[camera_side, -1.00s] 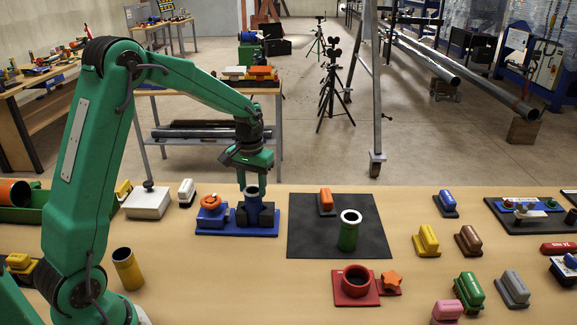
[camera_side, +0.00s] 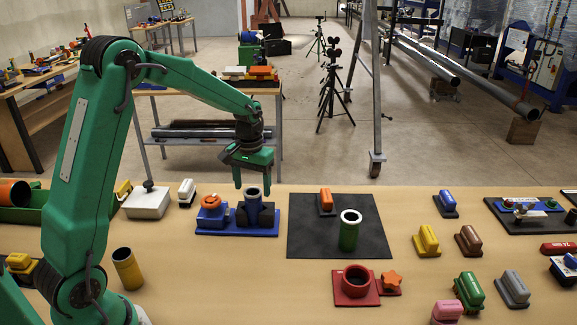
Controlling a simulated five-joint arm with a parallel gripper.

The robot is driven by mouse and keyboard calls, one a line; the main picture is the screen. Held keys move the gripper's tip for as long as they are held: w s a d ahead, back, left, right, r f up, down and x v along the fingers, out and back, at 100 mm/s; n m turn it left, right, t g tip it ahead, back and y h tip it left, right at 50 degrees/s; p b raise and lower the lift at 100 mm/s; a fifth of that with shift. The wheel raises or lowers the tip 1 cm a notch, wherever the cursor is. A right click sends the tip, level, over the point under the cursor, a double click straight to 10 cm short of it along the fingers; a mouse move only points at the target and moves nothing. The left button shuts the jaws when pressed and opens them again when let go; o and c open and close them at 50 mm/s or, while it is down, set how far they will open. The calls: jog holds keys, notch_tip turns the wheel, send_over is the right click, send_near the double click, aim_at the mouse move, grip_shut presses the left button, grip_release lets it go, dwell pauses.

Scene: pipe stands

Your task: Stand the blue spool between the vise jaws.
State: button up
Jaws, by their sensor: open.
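The blue spool (camera_side: 253,206) stands upright between the dark jaws of the vise, which has a blue base (camera_side: 222,232) and an orange knob (camera_side: 210,202). The spool's open top shows above the jaws. My gripper (camera_side: 254,180) hangs just above and behind the spool, fingers pointing down, open and empty. It looks clear of the spool's rim.
A black mat (camera_side: 300,243) to the right holds a green spool (camera_side: 349,232) and an orange-topped block (camera_side: 326,201). A red holder (camera_side: 357,288) is in front. A yellow spool (camera_side: 127,270) stands front left. Several coloured blocks lie at right.

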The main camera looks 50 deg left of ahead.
jog(key=shift+r, duration=2.05)
notch_tip(320, 180, up, 8)
jog(key=s+d+r+m+t, duration=0.1)
jog(key=s+d+r, duration=0.1)
jog(key=s+d, duration=0.25)
jog(key=s+d+r+m+t, duration=0.1)
jog(key=s+d+r+t, duration=0.15)
jog(key=s, duration=0.35)
jog(key=s+d+f+m+t, duration=0.1)
jog(key=s+d, duration=0.1)
jog(key=s, duration=0.4)
jog(key=s+d+f+m+t, duration=0.1)
jog(key=s+d, duration=0.1)
jog(key=s, duration=0.4)
jog(key=shift+d+f+m, duration=0.3)
jog(key=shift+f+m, duration=0.1)
